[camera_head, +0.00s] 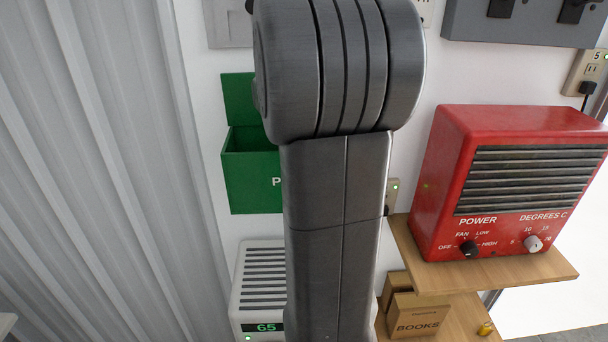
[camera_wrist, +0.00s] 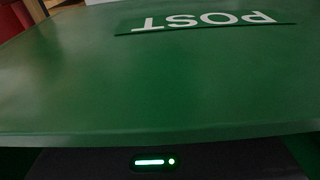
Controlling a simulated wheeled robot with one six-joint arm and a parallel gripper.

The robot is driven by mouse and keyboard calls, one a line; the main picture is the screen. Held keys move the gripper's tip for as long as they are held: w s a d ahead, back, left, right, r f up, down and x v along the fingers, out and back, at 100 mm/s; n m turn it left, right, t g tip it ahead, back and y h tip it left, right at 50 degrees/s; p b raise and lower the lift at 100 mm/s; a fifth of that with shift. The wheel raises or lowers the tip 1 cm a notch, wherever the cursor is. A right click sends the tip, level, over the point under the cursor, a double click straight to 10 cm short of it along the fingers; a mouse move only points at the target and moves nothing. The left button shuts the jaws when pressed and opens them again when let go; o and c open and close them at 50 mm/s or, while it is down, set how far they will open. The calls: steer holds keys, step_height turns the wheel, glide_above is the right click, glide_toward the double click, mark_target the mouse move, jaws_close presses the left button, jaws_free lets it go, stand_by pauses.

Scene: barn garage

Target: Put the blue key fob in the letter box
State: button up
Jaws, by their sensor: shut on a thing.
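The green letter box (camera_head: 252,182) hangs on the white wall left of my arm, with its lid (camera_head: 239,98) raised. Its right part is hidden behind my arm, and only the first letter of its lettering shows. In the wrist view its green front (camera_wrist: 150,85) fills most of the picture, close up, with "POST" upside down near the top. A dark part with a lit green light, seemingly my gripper's body, shows past the box's edge at the bottom. My fingertips are hidden in both views. The blue key fob is not visible, so I cannot see what my jaws hold.
A red heater (camera_head: 508,183) stands on a wooden shelf (camera_head: 535,275) to the right. Below are a cardboard box marked BOOKS (camera_head: 418,314) and a small yellow object (camera_head: 486,328). A white unit reading 65 (camera_head: 262,282) sits under the letter box. Corrugated grey panelling (camera_head: 90,170) covers the left.

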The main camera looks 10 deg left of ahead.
steer(key=shift+f, duration=0.5)
steer(key=shift+f, duration=0.1)
steer(key=o, duration=1)
steer(key=shift+o, duration=0.2)
step_height(320, 180, up, 12)
steer(key=s, duration=0.1)
steer(key=shift+s, duration=0.2)
steer(key=shift+o, duration=0.2)
steer(key=shift+d, duration=0.1)
